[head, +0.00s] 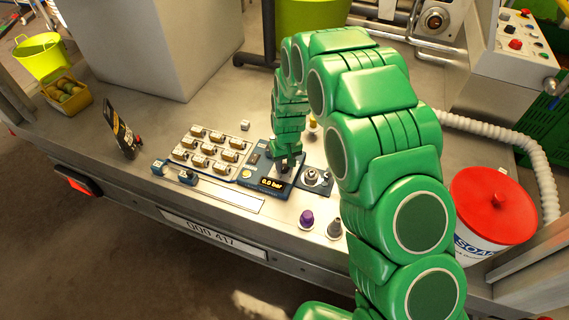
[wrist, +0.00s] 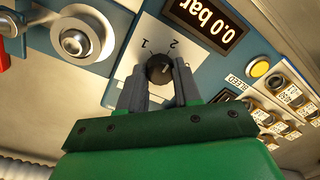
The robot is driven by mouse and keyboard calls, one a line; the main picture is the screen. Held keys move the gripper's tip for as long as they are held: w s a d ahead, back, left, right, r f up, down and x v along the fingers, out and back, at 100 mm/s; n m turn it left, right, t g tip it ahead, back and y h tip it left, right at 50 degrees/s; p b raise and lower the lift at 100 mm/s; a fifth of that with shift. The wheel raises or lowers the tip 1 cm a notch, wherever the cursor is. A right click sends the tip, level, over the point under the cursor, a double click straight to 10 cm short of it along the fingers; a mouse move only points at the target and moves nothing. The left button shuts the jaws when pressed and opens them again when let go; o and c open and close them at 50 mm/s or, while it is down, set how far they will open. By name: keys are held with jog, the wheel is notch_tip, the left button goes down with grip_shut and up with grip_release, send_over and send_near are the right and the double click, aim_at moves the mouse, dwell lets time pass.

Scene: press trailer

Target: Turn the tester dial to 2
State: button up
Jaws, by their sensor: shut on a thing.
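The blue tester (head: 262,196) lies on the trailer's metal deck, its display (head: 271,184) reading 0.0 bar. In the wrist view the tester dial (wrist: 160,68) is a round black knob on a pale plate, with the marks 1 and 2 beside it. A pale line shows on the knob, but I cannot tell which mark it points to. My gripper (wrist: 158,80) is shut on the dial, one grey finger on each side. In the head view my gripper (head: 287,160) reaches down over the tester and hides the dial.
A tray of several brass-coloured blocks (head: 208,150) adjoins the tester on the left. A metal fitting (head: 312,177) is close on the right. A purple-topped knob (head: 306,218) and a grey one (head: 334,227) stand in front. A red-lidded tub (head: 490,195) is farther right.

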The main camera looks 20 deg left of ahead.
jog(key=o, duration=1.1)
jog(key=shift+c, duration=0.2)
jog(key=shift+r, duration=0.1)
jog(key=shift+w+d+r, duration=0.1)
jog(key=shift+r, duration=1.8)
jog(key=shift+w+d+r, duration=0.1)
jog(key=shift+r, duration=1.75)
